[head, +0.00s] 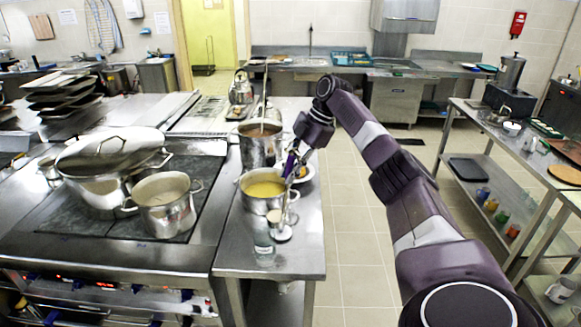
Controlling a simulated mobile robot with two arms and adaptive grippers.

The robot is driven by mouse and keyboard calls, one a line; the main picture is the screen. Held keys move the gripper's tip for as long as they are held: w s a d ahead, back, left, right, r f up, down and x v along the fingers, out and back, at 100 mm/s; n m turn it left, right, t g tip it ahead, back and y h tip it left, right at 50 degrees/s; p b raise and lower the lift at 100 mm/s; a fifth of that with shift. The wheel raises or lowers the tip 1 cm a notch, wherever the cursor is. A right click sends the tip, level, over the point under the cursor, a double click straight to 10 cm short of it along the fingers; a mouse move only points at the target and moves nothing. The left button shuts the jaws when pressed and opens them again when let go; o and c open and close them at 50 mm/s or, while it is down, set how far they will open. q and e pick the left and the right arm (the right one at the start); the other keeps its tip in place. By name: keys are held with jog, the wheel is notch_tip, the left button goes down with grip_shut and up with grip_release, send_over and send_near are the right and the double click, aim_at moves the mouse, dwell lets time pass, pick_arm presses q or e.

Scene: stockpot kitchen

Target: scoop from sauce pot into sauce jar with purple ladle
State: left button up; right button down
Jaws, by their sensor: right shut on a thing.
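My right gripper (297,155) is shut on the purple ladle (289,166), above the right side of a steel pot of yellow sauce (256,205). The ladle's handle points down. Its lower end is hard to make out against the pot's rim and the small metal items in front, so I cannot tell whether its bowl is in the sauce. A clear glass jar (264,248) stands near the counter's front edge, in front of the pot; I cannot tell what is in it. My left gripper is not in view.
A taller steel pot (257,153) with a utensil in it stands behind the sauce pot. A plate (305,174) sits to the right. A large lidded pot (97,181) and an open pot (166,211) are on the stove at left. The floor right of the narrow counter is clear.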

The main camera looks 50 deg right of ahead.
jog(key=w+a+f+g+h, duration=0.1)
jog(key=a+f+h, duration=0.25)
jog(key=a, duration=0.35)
jog(key=w+a+f+n+h, duration=0.1)
jog(key=w+a+f+h, duration=0.1)
jog(key=a+f+h, duration=0.3)
jog(key=w+a+f+g+h, duration=0.1)
jog(key=a+h, duration=0.1)
jog(key=a, duration=0.6)
jog(key=a+f+h+b, duration=0.2)
jog(key=f+h+b, duration=0.1)
jog(key=f+b, duration=0.4)
jog(key=a+f+n+h+b, duration=0.1)
jog(key=f+h+b, duration=0.3)
jog(key=f+b, duration=0.3)
jog(key=a+f+n+h+b, duration=0.1)
jog(key=a+f+h+b, duration=0.1)
jog(key=f+h+b, duration=0.2)
notch_tip(320, 180, down, 4)
jog(key=b, duration=0.7)
jog(key=shift+w+a+r+g, duration=0.15)
jog(key=shift+w+a+g, duration=0.15)
jog(key=shift+w+g, duration=0.1)
dwell(0.3)
dwell(2.6)
